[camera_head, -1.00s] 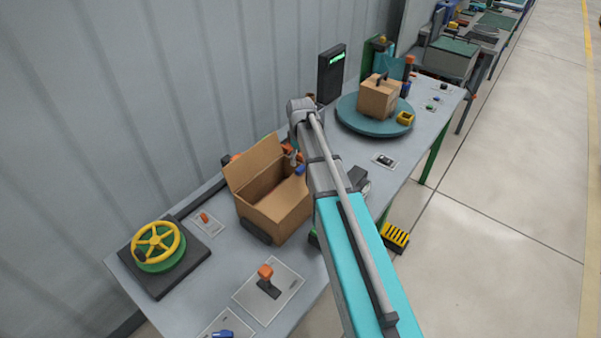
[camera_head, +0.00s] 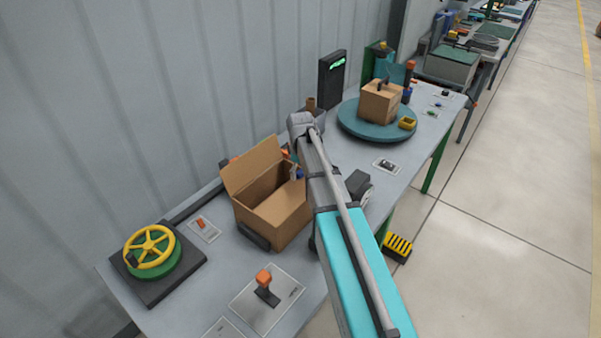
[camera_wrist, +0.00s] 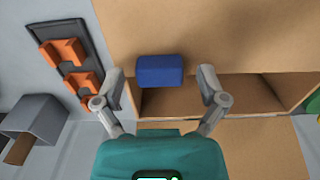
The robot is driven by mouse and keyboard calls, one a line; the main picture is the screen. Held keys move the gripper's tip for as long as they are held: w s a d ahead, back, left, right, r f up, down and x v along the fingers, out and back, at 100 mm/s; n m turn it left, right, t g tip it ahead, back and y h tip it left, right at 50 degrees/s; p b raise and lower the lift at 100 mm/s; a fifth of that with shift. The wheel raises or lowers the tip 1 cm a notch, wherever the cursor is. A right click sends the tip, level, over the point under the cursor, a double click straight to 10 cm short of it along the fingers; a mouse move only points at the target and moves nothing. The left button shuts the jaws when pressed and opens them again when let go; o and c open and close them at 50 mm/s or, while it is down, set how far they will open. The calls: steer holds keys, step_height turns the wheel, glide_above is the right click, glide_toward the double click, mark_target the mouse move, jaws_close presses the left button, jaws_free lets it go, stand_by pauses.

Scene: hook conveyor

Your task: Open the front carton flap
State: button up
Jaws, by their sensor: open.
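The brown carton (camera_head: 284,215) stands on the bench in the head view, with one flap (camera_head: 252,166) raised at its back left and its inside partly showing. In the wrist view a broad cardboard panel (camera_wrist: 215,35) fills the top, with a blue block-like tab (camera_wrist: 160,70) at its lower edge and a dark gap into the carton below. My gripper (camera_wrist: 162,78) is open, one finger on each side of the blue tab, with visible space beside it. In the head view my arm mostly hides the gripper, and a bit of blue (camera_head: 299,173) shows beside it.
A yellow handwheel (camera_head: 151,246) stands at the left, and an orange-topped lever (camera_head: 264,280) in front of the carton. A teal turntable (camera_head: 352,122) bears a smaller box (camera_head: 380,103). Orange brackets (camera_wrist: 67,52) lie left of the carton in the wrist view. The wall is close behind.

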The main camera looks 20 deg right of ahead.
steer(key=shift+c, duration=0.2)
jaws_close()
